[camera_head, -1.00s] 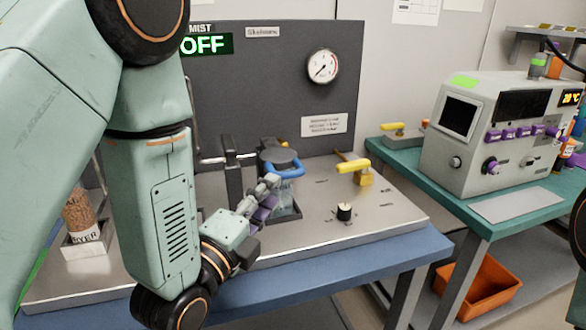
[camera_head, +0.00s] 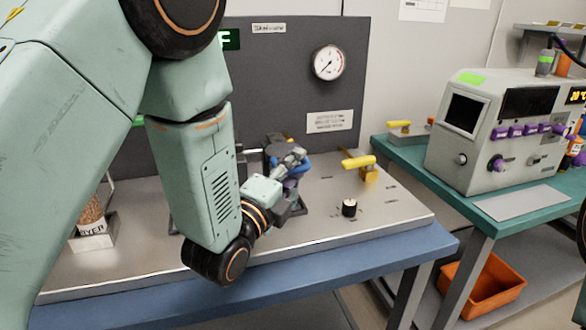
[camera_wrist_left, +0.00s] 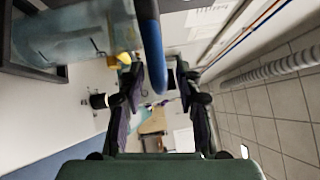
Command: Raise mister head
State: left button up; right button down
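The mister stands on the metal plate; its dark head with a blue handle (camera_head: 303,164) is largely covered by my gripper in the head view. In the left wrist view the blue handle (camera_wrist_left: 152,45) reaches down between the fingers, and the mister's clear vessel (camera_wrist_left: 65,38) lies at upper left. My left gripper (camera_head: 292,163) is at the handle. In the wrist view its fingers (camera_wrist_left: 157,80) are apart on either side of the handle, with a visible gap on the right. My right gripper is not in view.
A yellow-handled valve (camera_head: 360,163) and a black knob (camera_head: 349,208) are on the plate to the right. A gauge (camera_head: 329,62) is on the back panel. A control box (camera_head: 490,130) stands on the teal table. The plate's front right is clear.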

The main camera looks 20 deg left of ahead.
pick_arm(q)
grip_shut()
jog(key=shift+r, duration=0.1)
dwell(0.5)
